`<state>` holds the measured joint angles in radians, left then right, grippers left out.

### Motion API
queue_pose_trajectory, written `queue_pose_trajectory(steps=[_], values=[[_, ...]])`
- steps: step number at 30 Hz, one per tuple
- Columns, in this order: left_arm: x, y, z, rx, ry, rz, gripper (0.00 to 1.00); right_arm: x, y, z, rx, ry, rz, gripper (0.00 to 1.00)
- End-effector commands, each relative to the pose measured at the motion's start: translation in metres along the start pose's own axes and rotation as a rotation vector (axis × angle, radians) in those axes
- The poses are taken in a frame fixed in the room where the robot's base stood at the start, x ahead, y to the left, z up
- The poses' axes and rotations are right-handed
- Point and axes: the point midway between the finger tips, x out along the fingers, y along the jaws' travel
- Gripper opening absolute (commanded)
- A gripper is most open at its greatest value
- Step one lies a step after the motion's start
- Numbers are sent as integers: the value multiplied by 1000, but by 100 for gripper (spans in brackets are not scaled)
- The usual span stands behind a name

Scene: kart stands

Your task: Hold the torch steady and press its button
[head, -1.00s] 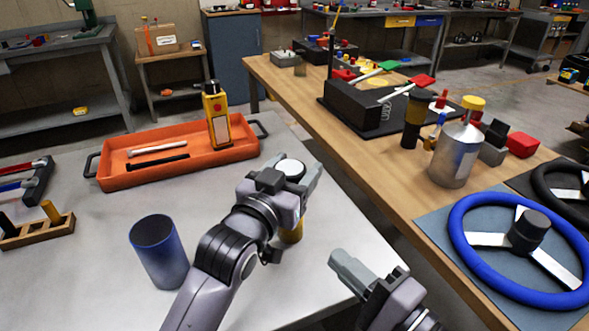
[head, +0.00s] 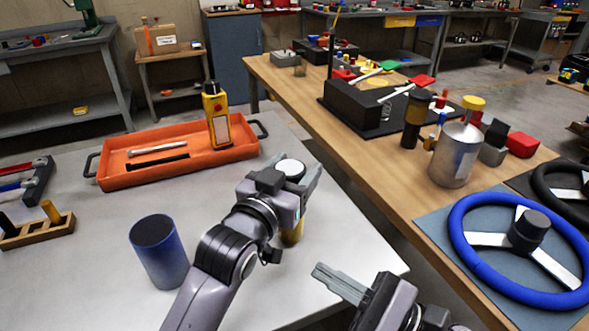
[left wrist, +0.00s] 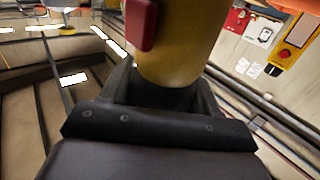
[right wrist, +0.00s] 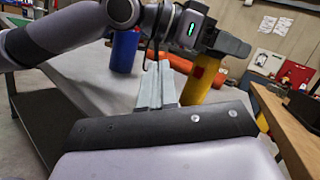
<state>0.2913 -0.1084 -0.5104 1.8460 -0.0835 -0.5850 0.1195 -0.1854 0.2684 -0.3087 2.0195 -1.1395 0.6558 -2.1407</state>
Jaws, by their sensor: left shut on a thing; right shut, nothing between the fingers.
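The torch has a yellow body (head: 292,236) and a pale round top (head: 291,167) in the head view. My left gripper (head: 296,180) is shut on it and holds it upright over the grey table; the arm hides much of it. In the left wrist view, the torch (left wrist: 185,38) fills the space between the fingers, with a red button (left wrist: 141,22) on its side. My right gripper (head: 322,272) is shut and empty, below and to the right of the torch. In the right wrist view, its closed fingertips (right wrist: 158,75) appear just left of the yellow torch body (right wrist: 202,78), seemingly apart from it.
A blue cup (head: 160,252) stands left of my left arm.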

Motion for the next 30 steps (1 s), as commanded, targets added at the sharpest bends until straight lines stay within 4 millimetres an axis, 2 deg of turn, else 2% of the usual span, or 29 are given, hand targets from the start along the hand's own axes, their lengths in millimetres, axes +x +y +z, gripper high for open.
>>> queue_pose_trajectory(steps=[8,21,30], values=[[0,0,2,0,-5,0,21,12,-10,-7,17,-15,-4,0],[0,0,2,0,-5,0,21,52,-39,-37,17,-14,-3,0],[0,0,2,0,-5,0,21,62,-45,-43,17,-14,-2,0]])
